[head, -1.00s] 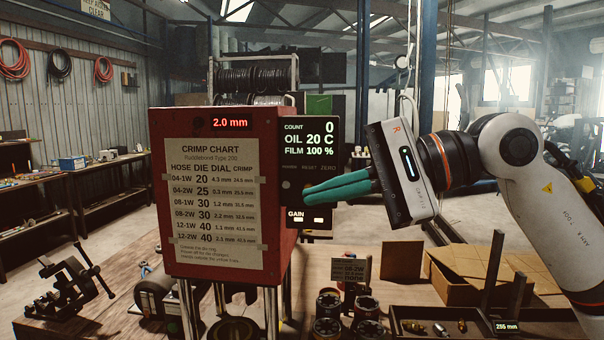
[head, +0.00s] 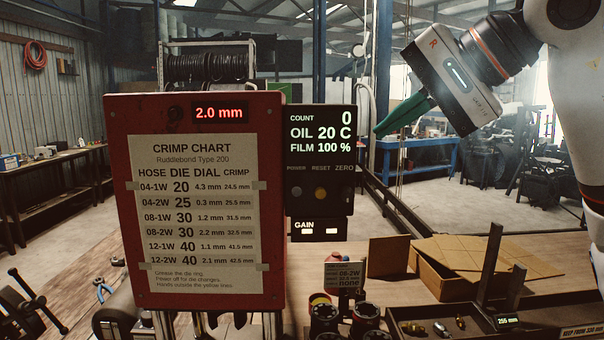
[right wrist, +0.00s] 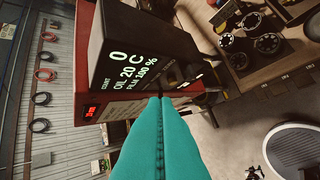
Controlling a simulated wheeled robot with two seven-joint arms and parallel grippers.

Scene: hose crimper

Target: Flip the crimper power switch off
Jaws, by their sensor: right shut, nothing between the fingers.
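The crimper (head: 272,130) is a red housing with a lit 2.0 mm readout. The black control box (head: 338,119) on its right side has a lit display: count 0, oil 20 C, film 100 %. Below it is a row marked POWER, RESET and ZERO. The power switch (head: 296,191) is small and dark; its position is too dim to tell. My right gripper (head: 378,132) is shut and empty, its green fingers up and right of that row. In the right wrist view, its fingertips (right wrist: 160,99) overlap the control box (right wrist: 118,42); I see no clear contact. My left gripper is out of view.
The crimp chart (head: 200,205) is taped to the red front. Below the control box are round dies (head: 324,318), a small sign (head: 344,277), an open cardboard box (head: 440,283) and a tray of fittings (head: 405,325). The air right of the control box is free.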

